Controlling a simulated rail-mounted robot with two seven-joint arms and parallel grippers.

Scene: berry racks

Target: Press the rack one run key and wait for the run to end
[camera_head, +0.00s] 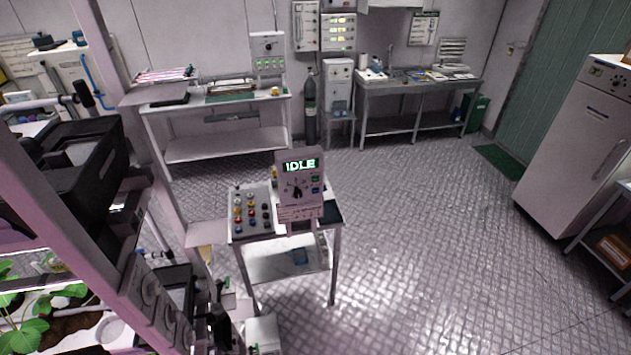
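A grey control box (300,211) stands upright on a small metal stand in the middle of the view. Its lit display (301,166) reads IDLE in green letters. Below the display are a dark round dial (296,188) and, to its right, a small green key (316,179) with a blue key (315,190) under it. The key labels are too small to read, so I cannot tell which is the rack one run key. A plant rack (62,215) with leafy plants stands close at the left. I can make out neither of my grippers.
The stand's tray (237,235) of coloured knobs sits left of the box. A white bench (225,155) is behind, a sink table (420,88) at the back right, a tall grey cabinet (575,150) at the right. The floor (430,235) right of the stand is clear.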

